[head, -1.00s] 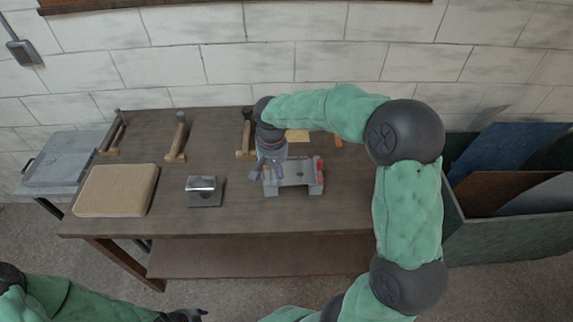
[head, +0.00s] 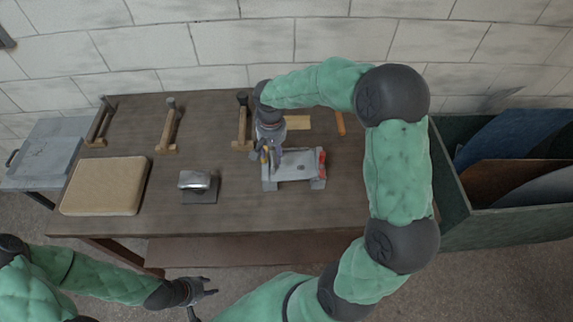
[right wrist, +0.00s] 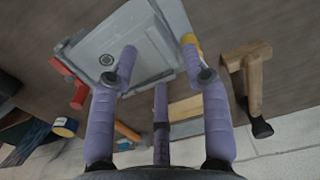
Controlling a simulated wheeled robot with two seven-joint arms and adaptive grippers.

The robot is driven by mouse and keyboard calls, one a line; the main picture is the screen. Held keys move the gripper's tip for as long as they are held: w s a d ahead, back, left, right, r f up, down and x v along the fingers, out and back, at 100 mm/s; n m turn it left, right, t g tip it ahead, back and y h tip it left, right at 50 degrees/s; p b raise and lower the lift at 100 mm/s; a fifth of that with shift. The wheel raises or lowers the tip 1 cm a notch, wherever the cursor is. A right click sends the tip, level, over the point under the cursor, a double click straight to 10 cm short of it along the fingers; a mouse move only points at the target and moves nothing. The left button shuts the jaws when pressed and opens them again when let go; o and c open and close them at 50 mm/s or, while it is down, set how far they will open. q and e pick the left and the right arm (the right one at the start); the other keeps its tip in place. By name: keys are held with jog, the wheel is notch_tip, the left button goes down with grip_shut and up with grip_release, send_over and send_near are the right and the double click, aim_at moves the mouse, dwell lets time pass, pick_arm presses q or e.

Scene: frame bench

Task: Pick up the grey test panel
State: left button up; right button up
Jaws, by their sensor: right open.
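A grey plate (head: 293,166), the likeliest test panel, lies flat in a low grey fixture on the bench, with a red part at its right end and a yellow part near its left. In the right wrist view the grey plate (right wrist: 125,45) sits beyond my fingers, with a round dark mark on it. My right gripper (head: 268,155) is over the fixture's left end; its purple fingers (right wrist: 157,65) are spread and empty. Whether they touch the plate I cannot tell. My left gripper (head: 203,298) is open and empty in front of the bench, low in the head view.
A metal block on a dark plate (head: 198,186) and a tan pad (head: 105,186) are on the bench's left. A green bin (head: 452,215) holding upright panels, one grey (head: 540,188), stands at right.

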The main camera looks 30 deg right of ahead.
aim_at(293, 163)
jog(key=shift+f+b, duration=0.35)
jog(key=shift+f, duration=2.25)
grip_shut()
